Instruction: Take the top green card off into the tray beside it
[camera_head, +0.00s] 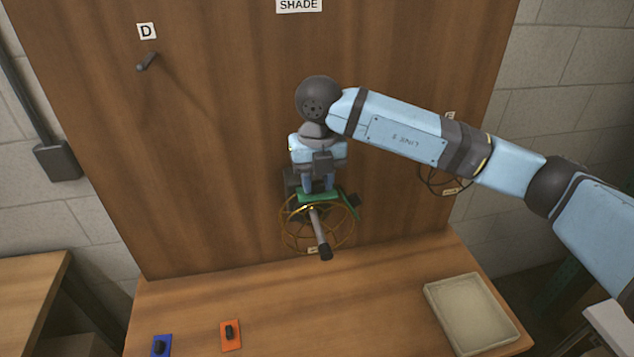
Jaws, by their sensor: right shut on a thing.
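A bright green card (318,197) is at the fingertips of my right gripper (318,187), which is shut on it. The card is in front of the upright wooden board, at the top of a round yellow wire frame (282,228). A darker green strip (351,205) shows at the frame's right side. The gripper hides what is behind the card, so I cannot tell whether the card touches the frame. The pale, shallow tray (470,312) lies on the table at the lower right and looks empty. My left gripper is not in view.
A grey peg (320,235) with a dark end sticks out through the wire frame. Another peg (147,62) is under label D. A blue card (161,346) and an orange card (231,335), each with a dark piece, lie on the table. The table between them and the tray is clear.

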